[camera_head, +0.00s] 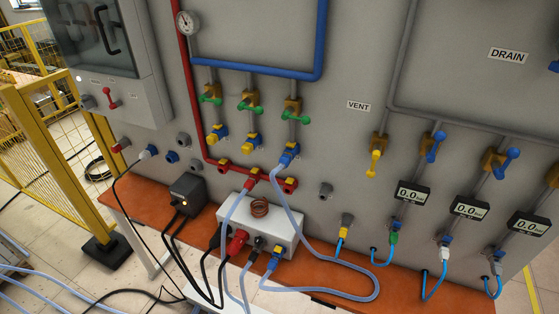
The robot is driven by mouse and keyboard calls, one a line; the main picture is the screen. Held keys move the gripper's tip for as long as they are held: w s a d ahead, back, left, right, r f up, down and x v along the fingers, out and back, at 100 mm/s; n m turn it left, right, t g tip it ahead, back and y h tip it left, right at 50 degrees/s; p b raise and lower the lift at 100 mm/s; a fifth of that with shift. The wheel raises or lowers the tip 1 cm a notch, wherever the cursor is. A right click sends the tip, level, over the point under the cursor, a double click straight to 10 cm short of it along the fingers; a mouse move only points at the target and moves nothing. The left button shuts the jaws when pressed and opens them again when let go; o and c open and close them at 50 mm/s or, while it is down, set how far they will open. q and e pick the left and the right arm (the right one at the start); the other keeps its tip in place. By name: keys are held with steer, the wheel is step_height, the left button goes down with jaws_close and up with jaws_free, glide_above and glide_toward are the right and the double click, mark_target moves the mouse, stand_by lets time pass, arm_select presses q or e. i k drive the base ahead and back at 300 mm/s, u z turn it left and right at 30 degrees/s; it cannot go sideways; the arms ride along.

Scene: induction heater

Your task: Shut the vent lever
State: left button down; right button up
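The vent lever (374,163) is yellow and hangs down from a brass-coloured valve (379,142) on the grey wall panel, right of centre. The lever points down, roughly in line with the grey pipe (390,105) that enters the valve from above. The VENT label (358,106) is above and left of it. Nothing covers the lever. Neither of my grippers shows in the head view.
Blue-handled drain valves (435,146) and digital displays (411,194) are to the right. Green-handled valves (250,102) are to the left. Below, an orange bench (405,277) holds a white heater box (260,233) and loose hoses. A yellow fence (60,130) stands left.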

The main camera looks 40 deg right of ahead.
mark_target(370, 174)
steer(key=u, duration=0.4)
steer(key=i, duration=0.9)
steer(key=z, duration=3.25)
